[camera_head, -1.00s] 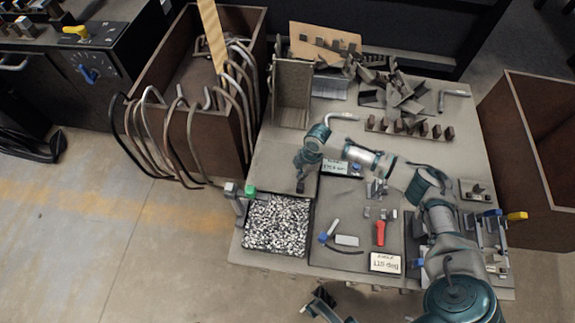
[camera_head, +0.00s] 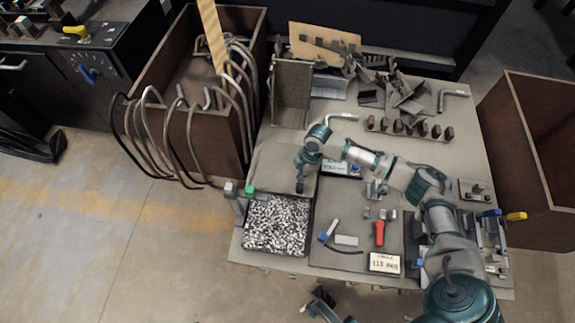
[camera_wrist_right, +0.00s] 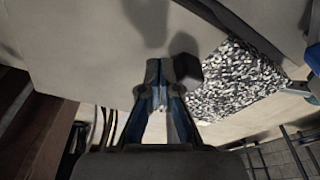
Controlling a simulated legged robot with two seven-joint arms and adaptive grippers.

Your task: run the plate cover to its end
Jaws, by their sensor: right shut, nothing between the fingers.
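The plate cover (camera_head: 283,160) looks like a flat grey-beige plate on the table, behind the tray of speckled metal bits (camera_head: 276,224). The bits are uncovered. In the right wrist view the pale plate (camera_wrist_right: 75,40) fills the upper left and the bits (camera_wrist_right: 236,82) lie at right. My right gripper (camera_head: 300,187) points down at the plate's front part, near the tray's back edge. In the wrist view its fingertips (camera_wrist_right: 161,78) are together and empty, beside a dark knob-like block (camera_wrist_right: 186,62). Whether they touch it I cannot tell. My left gripper (camera_head: 319,301) shows partly at the bottom edge.
A red-handled tool (camera_head: 379,233), small parts and a white card (camera_head: 384,263) lie right of the tray. A green-topped post (camera_head: 249,190) stands at the tray's back left corner. A brown bin with bent rods (camera_head: 172,128) is at left.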

